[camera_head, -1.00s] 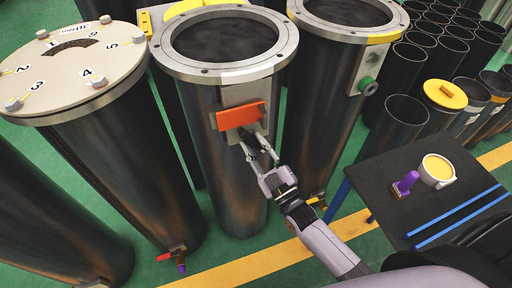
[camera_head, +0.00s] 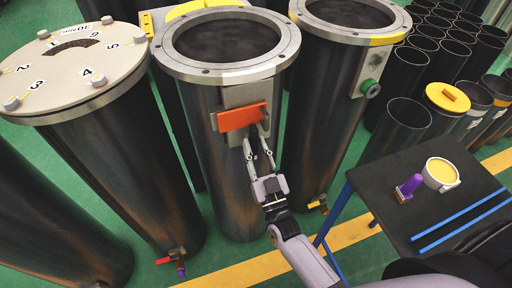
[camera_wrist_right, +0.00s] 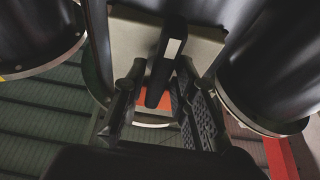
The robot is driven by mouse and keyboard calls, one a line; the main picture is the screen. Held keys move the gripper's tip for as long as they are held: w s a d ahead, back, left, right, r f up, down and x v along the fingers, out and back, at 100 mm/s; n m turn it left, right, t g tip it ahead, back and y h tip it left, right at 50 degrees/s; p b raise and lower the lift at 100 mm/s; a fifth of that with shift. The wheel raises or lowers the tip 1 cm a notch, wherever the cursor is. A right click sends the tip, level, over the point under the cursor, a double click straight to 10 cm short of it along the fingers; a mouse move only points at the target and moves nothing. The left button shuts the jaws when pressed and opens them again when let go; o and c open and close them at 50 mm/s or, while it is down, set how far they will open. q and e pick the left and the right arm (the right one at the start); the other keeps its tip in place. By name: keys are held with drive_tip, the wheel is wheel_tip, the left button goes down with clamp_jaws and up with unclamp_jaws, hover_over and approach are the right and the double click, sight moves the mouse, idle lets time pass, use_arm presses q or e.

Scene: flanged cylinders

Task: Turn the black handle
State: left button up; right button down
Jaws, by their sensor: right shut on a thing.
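The black handle (camera_head: 261,152) hangs on the front of the middle cylinder (camera_head: 232,185), just below an orange plate (camera_head: 241,117). In the right wrist view it is a dark bar (camera_wrist_right: 166,62) with a small light rectangle, slightly tilted, between the two fingers. My right gripper (camera_head: 259,155) is shut on the handle, one finger on each side. It also shows in the right wrist view (camera_wrist_right: 157,95). The fingers partly hide the handle in the head view. My left gripper is in neither view.
A lidded, numbered cylinder (camera_head: 70,65) stands left, another open cylinder (camera_head: 325,110) right. A dark table (camera_head: 400,215) at right holds a purple-topped item (camera_head: 409,187), a yellow-filled cup (camera_head: 441,174) and blue rods (camera_head: 460,220). Several small black tubes (camera_head: 400,120) stand behind it.

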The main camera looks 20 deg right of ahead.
idle(0.3)
drive_tip(key=c, duration=1.6)
unclamp_jaws()
drive_tip(key=shift+o, duration=0.2)
drive_tip(key=v, duration=1.2)
